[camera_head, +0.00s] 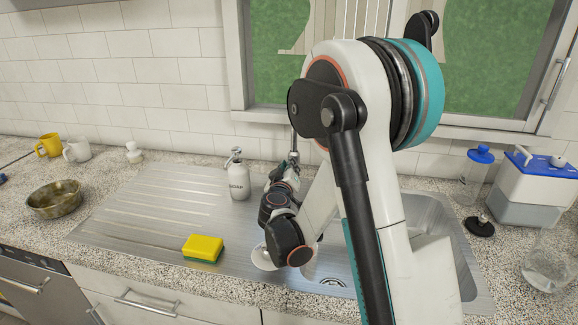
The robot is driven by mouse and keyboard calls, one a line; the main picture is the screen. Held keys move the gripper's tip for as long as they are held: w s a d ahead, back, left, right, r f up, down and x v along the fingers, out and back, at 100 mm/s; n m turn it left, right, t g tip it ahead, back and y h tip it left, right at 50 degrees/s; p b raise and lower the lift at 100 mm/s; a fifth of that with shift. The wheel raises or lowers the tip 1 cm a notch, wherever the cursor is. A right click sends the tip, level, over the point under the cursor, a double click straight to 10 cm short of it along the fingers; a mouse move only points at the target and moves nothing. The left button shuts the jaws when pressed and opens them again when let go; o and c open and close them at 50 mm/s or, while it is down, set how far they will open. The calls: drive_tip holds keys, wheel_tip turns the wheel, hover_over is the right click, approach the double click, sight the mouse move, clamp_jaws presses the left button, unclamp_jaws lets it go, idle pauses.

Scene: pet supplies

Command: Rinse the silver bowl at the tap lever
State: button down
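A round metal bowl (55,199) with a brownish, dull silver look stands upright on the speckled counter at the far left. The end of my arm, with my gripper (287,172), reaches over the sink to the back, near a thin upright metal part (294,143) that looks like the tap. The tap lever cannot be told apart from my gripper here. My arm hides much of the sink, and my fingertips are too small and covered to show whether they are open or touching anything. The bowl is far from my gripper.
A steel sink (432,212) with a ribbed drainboard (150,205) lies in front. A yellow-green sponge (203,248) and a soap dispenser (238,180) stand on it. Mugs (77,150) are behind the bowl. Bottles and a blue-white container (535,190) crowd the right.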

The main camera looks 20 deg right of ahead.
idle(0.3)
drive_tip(key=c, duration=1.6)
unclamp_jaws()
drive_tip(key=shift+o, duration=0.2)
drive_tip(key=v, duration=1.2)
drive_tip(key=shift+r, duration=0.2)
